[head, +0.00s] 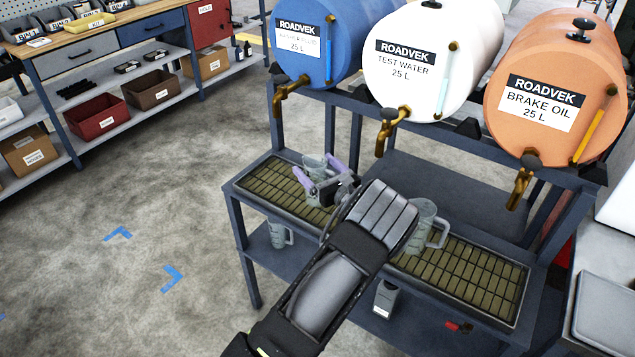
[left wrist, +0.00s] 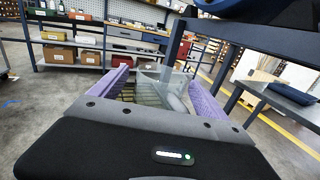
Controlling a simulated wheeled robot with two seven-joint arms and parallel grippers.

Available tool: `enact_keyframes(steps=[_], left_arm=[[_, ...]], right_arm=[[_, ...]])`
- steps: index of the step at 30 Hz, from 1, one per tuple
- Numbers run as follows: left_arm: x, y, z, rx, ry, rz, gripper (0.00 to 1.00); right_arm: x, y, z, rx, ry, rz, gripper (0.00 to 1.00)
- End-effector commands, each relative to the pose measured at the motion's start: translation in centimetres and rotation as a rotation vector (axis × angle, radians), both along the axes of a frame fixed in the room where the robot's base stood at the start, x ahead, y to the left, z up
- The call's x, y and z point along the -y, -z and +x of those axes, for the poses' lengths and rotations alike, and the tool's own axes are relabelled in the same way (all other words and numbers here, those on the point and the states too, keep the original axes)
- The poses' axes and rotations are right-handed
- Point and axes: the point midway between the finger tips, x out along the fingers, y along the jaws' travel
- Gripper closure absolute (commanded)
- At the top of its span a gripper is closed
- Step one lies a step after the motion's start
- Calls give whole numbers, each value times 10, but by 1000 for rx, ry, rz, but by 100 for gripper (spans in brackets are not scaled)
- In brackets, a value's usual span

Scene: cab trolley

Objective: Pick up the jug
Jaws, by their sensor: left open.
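A clear grey jug (head: 314,163) stands on the slatted drip tray (head: 262,181) at the left end, near the tap of the blue barrel. My left gripper (head: 316,175) is open at this jug, its purple fingers on either side. In the left wrist view the jug (left wrist: 150,72) shows between the two fingers; contact cannot be told. Its lower part is partly hidden by the gripper. A second jug (head: 428,222) stands on the tray to the right, partly behind my arm. A third jug (head: 278,234) is on the lower shelf. My right gripper is not in view.
Blue (head: 318,45), white (head: 425,60) and orange (head: 550,85) barrels with brass taps overhang the tray. A dark container (head: 386,298) sits on the lower shelf. A workbench with bins (head: 97,117) stands at upper left. The floor between is clear.

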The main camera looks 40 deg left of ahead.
Motion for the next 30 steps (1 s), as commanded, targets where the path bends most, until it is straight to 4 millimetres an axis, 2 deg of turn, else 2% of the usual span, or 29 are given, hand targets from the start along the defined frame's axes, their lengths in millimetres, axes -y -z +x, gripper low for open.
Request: enact_keyframes(steps=[14, 30], left_arm=[[1, 0, 0, 0, 0, 0, 14], [1, 0, 0, 0, 0, 0, 56]], right_arm=[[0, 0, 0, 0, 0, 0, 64], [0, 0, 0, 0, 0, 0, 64]])
